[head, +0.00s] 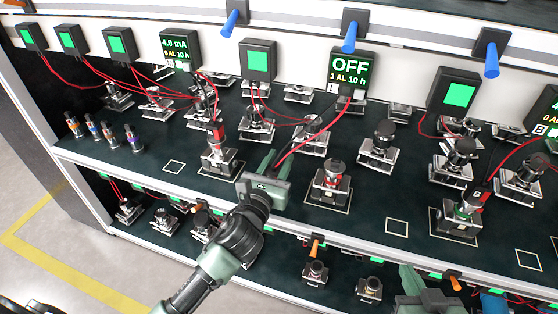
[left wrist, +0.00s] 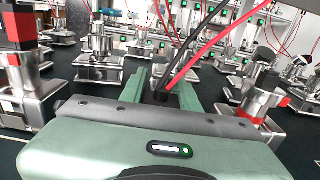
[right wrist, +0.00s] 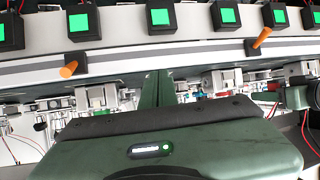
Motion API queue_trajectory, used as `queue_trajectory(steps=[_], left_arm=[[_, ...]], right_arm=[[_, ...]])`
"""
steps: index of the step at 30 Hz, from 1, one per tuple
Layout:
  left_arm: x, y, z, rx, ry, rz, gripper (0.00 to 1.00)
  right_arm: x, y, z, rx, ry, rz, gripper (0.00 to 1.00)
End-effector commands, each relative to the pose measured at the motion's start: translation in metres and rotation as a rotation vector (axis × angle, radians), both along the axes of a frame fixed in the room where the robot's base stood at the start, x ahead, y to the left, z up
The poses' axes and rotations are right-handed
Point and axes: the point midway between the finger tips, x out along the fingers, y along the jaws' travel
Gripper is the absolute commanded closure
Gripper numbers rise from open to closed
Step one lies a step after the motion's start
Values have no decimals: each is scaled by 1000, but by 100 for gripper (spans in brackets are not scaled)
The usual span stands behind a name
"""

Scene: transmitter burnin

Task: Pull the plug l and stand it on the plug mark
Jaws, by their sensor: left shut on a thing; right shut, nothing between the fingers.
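My left gripper (head: 266,172) is shut on plug l, a dark plug (left wrist: 160,97) with a red and a black lead, seen between its fingers (left wrist: 160,90) in the left wrist view. In the head view the gripper mostly hides the plug, above the shelf between two transmitters. The right transmitter (head: 330,187) has a red band and no plug on top; the left one (head: 219,160) carries a red and black plug. Empty white square outlines lie on the dark shelf, one at left (head: 174,167) and one at right (head: 397,227); which is the plug mark, I cannot tell. My right gripper (right wrist: 160,88) is shut and empty.
An OFF display (head: 351,72) hangs behind, with the red lead running to it. Several small coloured plugs (head: 109,134) stand at the shelf's left end. More transmitters fill the back rows.

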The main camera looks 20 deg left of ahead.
Motion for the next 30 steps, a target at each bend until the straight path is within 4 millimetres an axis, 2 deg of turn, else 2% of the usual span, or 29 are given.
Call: queue_trajectory(steps=[15, 30], left_arm=[[0, 0, -11, -1, 0, 0, 100], [0, 0, -22, -1, 0, 0, 100]], right_arm=[[23, 12, 45, 61, -252, 16, 100], [31, 22, 93, 123, -498, 32, 100]])
